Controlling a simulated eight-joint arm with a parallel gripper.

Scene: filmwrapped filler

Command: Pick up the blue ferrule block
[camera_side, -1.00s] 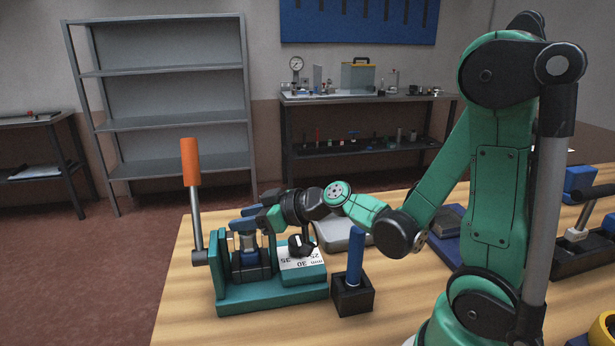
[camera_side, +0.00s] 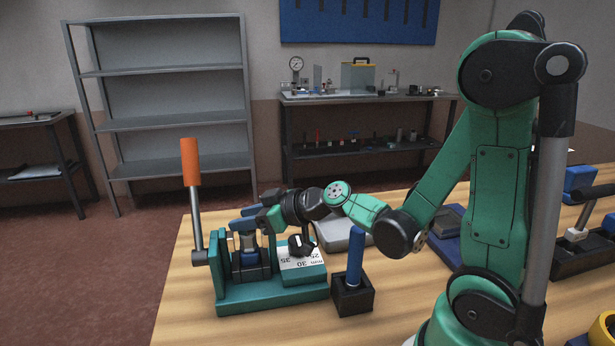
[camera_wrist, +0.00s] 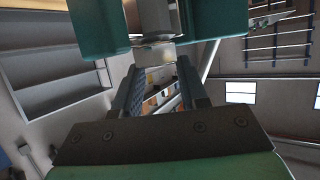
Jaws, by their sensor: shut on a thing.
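A teal press-like fixture (camera_side: 270,298) stands at the front left of the wooden table, with an upright lever with an orange grip (camera_side: 190,162) on its left. A dark blue block, seemingly the blue ferrule block (camera_side: 250,262), sits low inside the fixture. My gripper (camera_side: 243,222) reaches into the fixture from the right, just above this block, with its fingers shut on its upper part. The exact contact is partly hidden. In the wrist view, my gripper (camera_wrist: 163,95) shows a finger on each side of a narrow gap; teal fixture parts (camera_wrist: 205,18) lie beyond the tips.
A white scale plate with a black knob (camera_side: 300,262) is on the fixture. A black holder with a blue rod (camera_side: 353,298) stands just right of it, close under my arm. A grey tray (camera_side: 342,236) lies behind. Bare table (camera_side: 190,310) shows at the front left.

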